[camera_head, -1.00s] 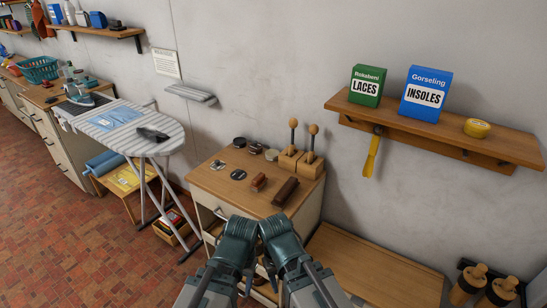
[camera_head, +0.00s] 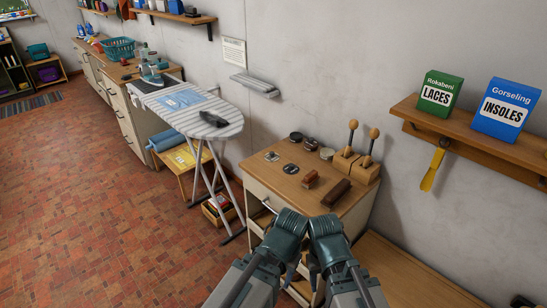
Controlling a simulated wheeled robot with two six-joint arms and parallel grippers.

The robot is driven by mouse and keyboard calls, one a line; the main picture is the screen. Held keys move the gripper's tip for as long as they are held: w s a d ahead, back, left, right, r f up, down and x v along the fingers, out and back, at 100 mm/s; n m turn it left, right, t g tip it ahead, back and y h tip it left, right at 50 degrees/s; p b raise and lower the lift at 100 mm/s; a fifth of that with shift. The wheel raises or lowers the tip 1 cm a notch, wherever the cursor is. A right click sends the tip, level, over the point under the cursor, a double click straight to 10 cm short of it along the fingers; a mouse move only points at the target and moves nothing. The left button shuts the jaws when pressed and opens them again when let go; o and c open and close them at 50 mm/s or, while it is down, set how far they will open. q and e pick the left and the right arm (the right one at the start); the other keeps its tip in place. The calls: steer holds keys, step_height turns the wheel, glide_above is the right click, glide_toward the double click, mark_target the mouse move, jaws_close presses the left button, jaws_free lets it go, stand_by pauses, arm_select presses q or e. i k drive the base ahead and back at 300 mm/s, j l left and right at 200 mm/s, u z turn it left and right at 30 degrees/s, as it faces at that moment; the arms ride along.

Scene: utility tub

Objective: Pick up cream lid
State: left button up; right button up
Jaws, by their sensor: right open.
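A small flat dark disc (camera_head: 290,168), which looks like the cream lid, lies on the wooden top of the drawer cabinet (camera_head: 262,172), left of the brushes. I cannot read its label. A second small flat piece (camera_head: 271,156) lies just behind and left of it. My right gripper (camera_head: 313,266) is low in front of the cabinet, largely hidden under my wrist, and is open. My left gripper (camera_head: 290,272) is close beside it, mostly covered by my arm. Both are below and apart from the disc.
Round tins (camera_head: 296,137) stand at the back of the cabinet top. A brown brush (camera_head: 310,179), a dark brush (camera_head: 336,192) and a wooden block with two handled tools (camera_head: 354,167) are on the right. An ironing board (camera_head: 190,115) stands left. The brick floor (camera_head: 120,215) is open.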

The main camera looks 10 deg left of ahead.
mark_target(271, 156)
steer(key=i+j+z, duration=0.1)
steer(key=z, duration=0.25)
steer(key=j+z, duration=0.2)
steer(key=z, duration=0.2)
steer(key=i+j+z, duration=0.1)
steer(key=z, duration=0.25)
steer(key=i+j+z, duration=0.1)
steer(key=j+z, duration=0.25)
steer(key=j, duration=0.7)
steer(key=j+z, duration=0.3)
steer(key=j, duration=1.5)
steer(key=k+j, duration=0.15)
steer(key=j, duration=0.65)
